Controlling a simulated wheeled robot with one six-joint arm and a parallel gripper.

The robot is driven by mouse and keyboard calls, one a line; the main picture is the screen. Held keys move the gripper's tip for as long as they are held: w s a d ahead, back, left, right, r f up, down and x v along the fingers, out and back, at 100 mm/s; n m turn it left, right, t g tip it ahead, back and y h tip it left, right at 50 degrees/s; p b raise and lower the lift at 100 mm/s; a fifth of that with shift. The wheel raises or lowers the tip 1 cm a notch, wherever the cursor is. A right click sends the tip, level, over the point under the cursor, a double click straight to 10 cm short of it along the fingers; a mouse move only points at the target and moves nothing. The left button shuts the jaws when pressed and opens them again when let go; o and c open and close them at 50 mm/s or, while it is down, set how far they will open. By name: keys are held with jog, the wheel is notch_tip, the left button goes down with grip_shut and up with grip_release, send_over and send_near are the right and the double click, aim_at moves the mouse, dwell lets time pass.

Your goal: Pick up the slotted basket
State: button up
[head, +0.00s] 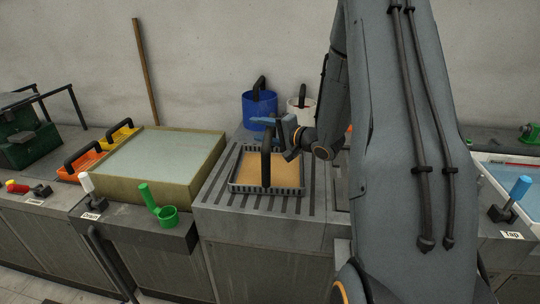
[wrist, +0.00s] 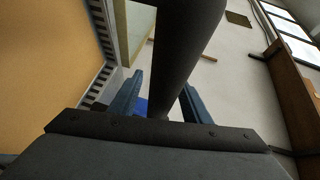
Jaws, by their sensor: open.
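The slotted basket (head: 241,187) stands on the grooved grey counter, with a dark slotted rim, a tan inside and an upright black arched handle (head: 266,160). In the wrist view its slotted rim (wrist: 101,38) and tan inside show at the left. The thick black handle (wrist: 188,35) crosses the view and runs down between the two blue fingers. My gripper (wrist: 160,96) is open at the handle's upper part, with gaps showing beside it. In the head view my gripper (head: 272,128) is at the handle's top, partly behind it. I cannot tell whether a finger touches the handle.
A blue bucket (head: 259,108) and a white bucket (head: 300,108) stand behind. My arm hides the counter to the right. Grooved counter (head: 255,222) in front is clear.

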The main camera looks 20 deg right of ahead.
grip_shut()
jog(key=shift+r, duration=0.15)
dwell(0.4)
